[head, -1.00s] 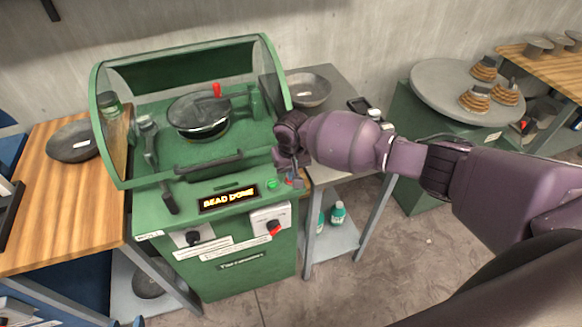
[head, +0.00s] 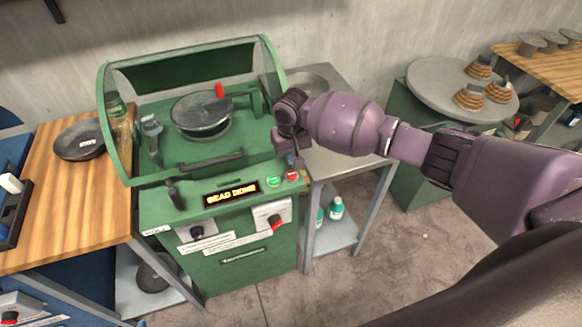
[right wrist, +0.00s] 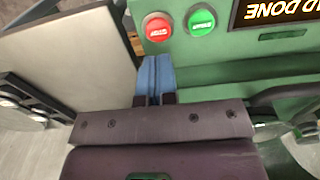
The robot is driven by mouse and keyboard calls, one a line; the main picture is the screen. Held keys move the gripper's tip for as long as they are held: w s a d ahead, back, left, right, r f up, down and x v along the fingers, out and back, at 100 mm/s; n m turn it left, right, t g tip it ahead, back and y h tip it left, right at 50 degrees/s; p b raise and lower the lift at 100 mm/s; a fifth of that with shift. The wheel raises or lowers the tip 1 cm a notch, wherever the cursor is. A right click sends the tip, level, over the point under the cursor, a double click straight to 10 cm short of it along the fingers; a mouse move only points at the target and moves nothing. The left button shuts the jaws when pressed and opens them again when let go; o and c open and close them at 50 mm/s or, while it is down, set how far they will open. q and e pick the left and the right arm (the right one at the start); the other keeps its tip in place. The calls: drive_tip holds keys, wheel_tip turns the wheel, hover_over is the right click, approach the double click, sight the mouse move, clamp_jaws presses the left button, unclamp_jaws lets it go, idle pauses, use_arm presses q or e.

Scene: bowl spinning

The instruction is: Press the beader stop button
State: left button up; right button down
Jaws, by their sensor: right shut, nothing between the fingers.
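The green beader machine (head: 160,214) has a lit display (head: 231,194) reading "BEAD DONE". To the right of the display are a green button (head: 273,181) and the red stop button (head: 292,176). In the right wrist view the red stop button (right wrist: 158,27) reads "STOP" upside down, with the green start button (right wrist: 201,21) beside it. My right gripper (head: 296,163) is shut and empty, just behind and above the red button. In the right wrist view its blue fingertips (right wrist: 155,72) are together, apart from the red button. My left gripper is not in view.
A clear guard (head: 190,105) covers a dark bowl (head: 201,115) on the machine. A wooden table (head: 60,215) with another bowl (head: 80,139) is at left. A grey table (head: 345,165) adjoins the right side. A round table (head: 440,95) holds several stacked parts.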

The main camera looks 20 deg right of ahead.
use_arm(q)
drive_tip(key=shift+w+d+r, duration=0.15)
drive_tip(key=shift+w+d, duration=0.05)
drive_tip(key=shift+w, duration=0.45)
use_arm(e)
wheel_tip(320, 180, up, 7)
drive_tip(key=shift+w+d+r, duration=0.15)
drive_tip(key=shift+w+d, duration=0.05)
drive_tip(key=shift+w, duration=0.2)
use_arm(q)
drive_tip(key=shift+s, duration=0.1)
